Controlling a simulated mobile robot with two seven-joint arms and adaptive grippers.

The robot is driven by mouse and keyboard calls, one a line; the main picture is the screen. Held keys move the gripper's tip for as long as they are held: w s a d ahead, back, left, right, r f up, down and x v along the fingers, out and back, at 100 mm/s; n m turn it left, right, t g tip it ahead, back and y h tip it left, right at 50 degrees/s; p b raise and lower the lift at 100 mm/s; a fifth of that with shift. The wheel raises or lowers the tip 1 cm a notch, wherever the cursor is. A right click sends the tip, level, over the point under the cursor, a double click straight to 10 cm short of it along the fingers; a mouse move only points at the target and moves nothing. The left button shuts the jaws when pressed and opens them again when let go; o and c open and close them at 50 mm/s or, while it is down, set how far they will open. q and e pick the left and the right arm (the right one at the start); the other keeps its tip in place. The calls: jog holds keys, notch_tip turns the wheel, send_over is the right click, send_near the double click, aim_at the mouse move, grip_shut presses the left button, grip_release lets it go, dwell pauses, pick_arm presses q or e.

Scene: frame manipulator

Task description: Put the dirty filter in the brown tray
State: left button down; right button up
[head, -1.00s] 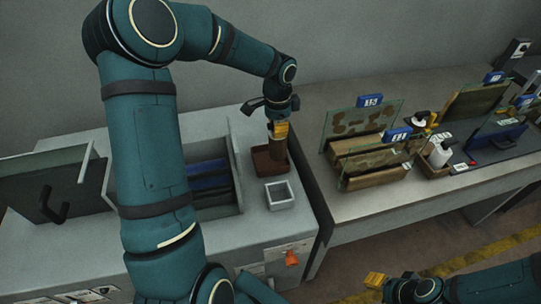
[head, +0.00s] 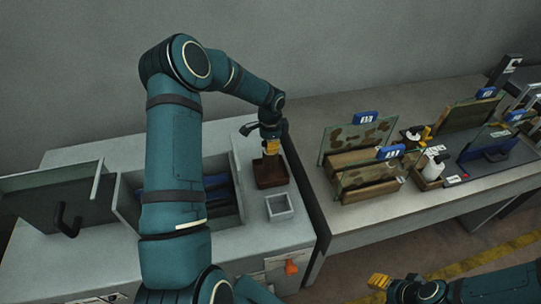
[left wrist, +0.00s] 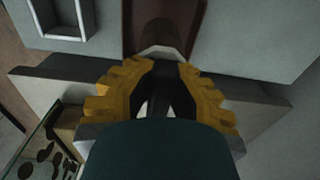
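The dirty filter (head: 270,161) is a small dark brown cylinder with a pale end (left wrist: 163,50). It stands upright over the brown tray (head: 274,182), its lower end at or inside the tray. My left gripper (head: 271,147) points down from above, with its yellow fingers (left wrist: 163,75) closed around the filter's top end. The tray also shows behind the filter in the left wrist view (left wrist: 197,12). Whether the filter touches the tray floor is hidden. My right gripper (head: 378,282) is low at the bottom right, away from the tray; its opening is unclear.
A small pale square tray (head: 280,207) sits just in front of the brown tray. An open compartment (head: 232,212) with blue items lies left. Framed panels with blue tags (head: 366,118) and a white bottle (head: 431,164) stand on the right bench (head: 350,215).

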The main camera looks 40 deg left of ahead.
pick_arm(q)
jog(key=shift+f, duration=1.95)
jog(key=shift+f, duration=0.2)
jog(key=c, duration=1.1)
grip_release()
jog(key=shift+s, duration=0.1)
jog(key=shift+r, duration=0.1)
